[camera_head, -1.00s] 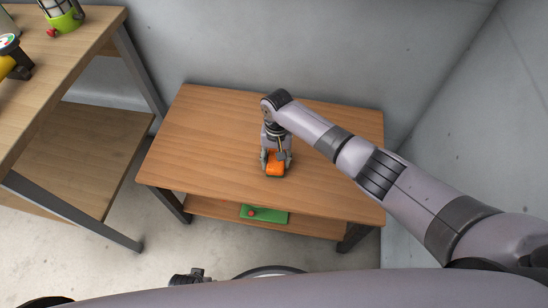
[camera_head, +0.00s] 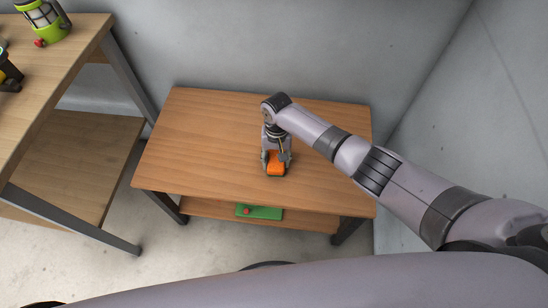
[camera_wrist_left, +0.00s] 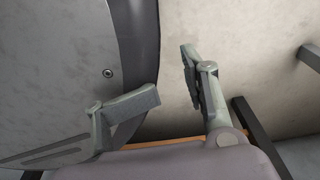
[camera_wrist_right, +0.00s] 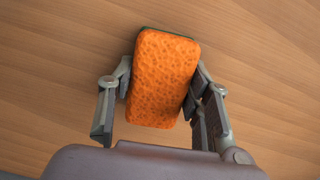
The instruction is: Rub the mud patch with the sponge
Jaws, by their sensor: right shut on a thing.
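The orange sponge (camera_head: 276,170) is in my right gripper (camera_head: 276,160), over the wooden table near its middle. In the right wrist view the sponge (camera_wrist_right: 163,78) has a porous orange face and a thin dark green edge. The fingers of my right gripper (camera_wrist_right: 160,95) are on both sides of it. I cannot tell whether the sponge touches the tabletop. No mud patch shows in these frames; the sponge and my arm hide part of the table. My left gripper (camera_wrist_left: 172,90) shows in the left wrist view with its fingers apart and nothing between them.
The brown table (camera_head: 200,140) has a bare top and a lower shelf with a green item (camera_head: 262,213) bearing a small red part. A workbench (camera_head: 60,100) at left holds a green lantern (camera_head: 42,18). Grey walls stand behind and right.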

